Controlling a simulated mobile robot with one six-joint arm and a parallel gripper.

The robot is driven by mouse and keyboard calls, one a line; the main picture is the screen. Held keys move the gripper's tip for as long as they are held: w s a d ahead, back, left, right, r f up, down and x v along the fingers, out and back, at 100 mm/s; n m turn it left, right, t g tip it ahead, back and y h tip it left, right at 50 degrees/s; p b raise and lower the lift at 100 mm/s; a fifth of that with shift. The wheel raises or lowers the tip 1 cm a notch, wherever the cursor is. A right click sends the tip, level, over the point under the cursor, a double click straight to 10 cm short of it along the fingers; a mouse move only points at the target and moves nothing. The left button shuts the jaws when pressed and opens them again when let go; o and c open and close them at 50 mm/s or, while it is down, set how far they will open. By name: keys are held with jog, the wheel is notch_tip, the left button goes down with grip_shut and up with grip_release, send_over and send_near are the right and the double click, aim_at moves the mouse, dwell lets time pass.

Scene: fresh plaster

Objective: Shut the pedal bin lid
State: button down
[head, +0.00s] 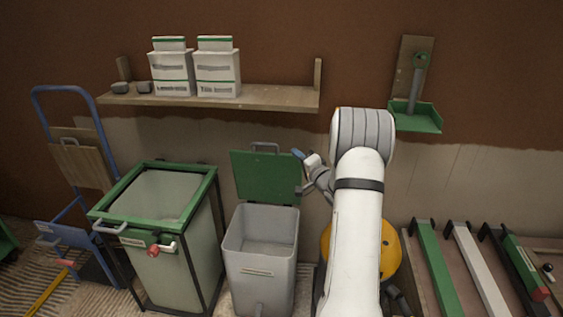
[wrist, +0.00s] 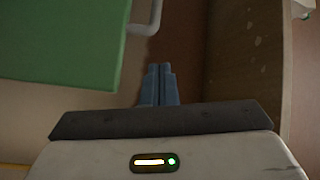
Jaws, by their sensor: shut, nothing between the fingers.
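The pedal bin (head: 261,262) is a grey box on the floor, with its pedal at the bottom front. Its green lid (head: 265,178) stands raised upright at the back, so the bin's inside is open to view. A grey handle (head: 264,147) sits on the lid's top edge. My gripper (head: 298,154) is shut and empty by the lid's upper right corner; I cannot tell whether it touches. In the wrist view the blue fingers (wrist: 158,84) are together, with the green lid (wrist: 60,50) to their upper left and its grey handle (wrist: 148,22) just beyond.
A green-rimmed bin (head: 97,214) in a dark frame stands left of the pedal bin. A wooden shelf (head: 280,97) with white boxes (head: 217,75) is above. A blue hand truck (head: 40,110) is at far left. A rack (head: 430,262) of coloured bars is at right.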

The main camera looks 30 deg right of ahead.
aim_at(285, 154)
jog(key=shift+m+t+y, duration=0.3)
jog(key=shift+t+y, duration=0.2)
jog(key=shift+y, duration=0.2)
jog(key=w, duration=0.2)
jog(key=w+f+b, duration=0.1)
jog(key=w, duration=0.2)
jog(key=w+b, duration=0.1)
jog(key=w, duration=0.2)
jog(key=shift+w+a+f, duration=0.2)
jog(key=shift+w+a, duration=0.05)
jog(key=shift+a, duration=0.05)
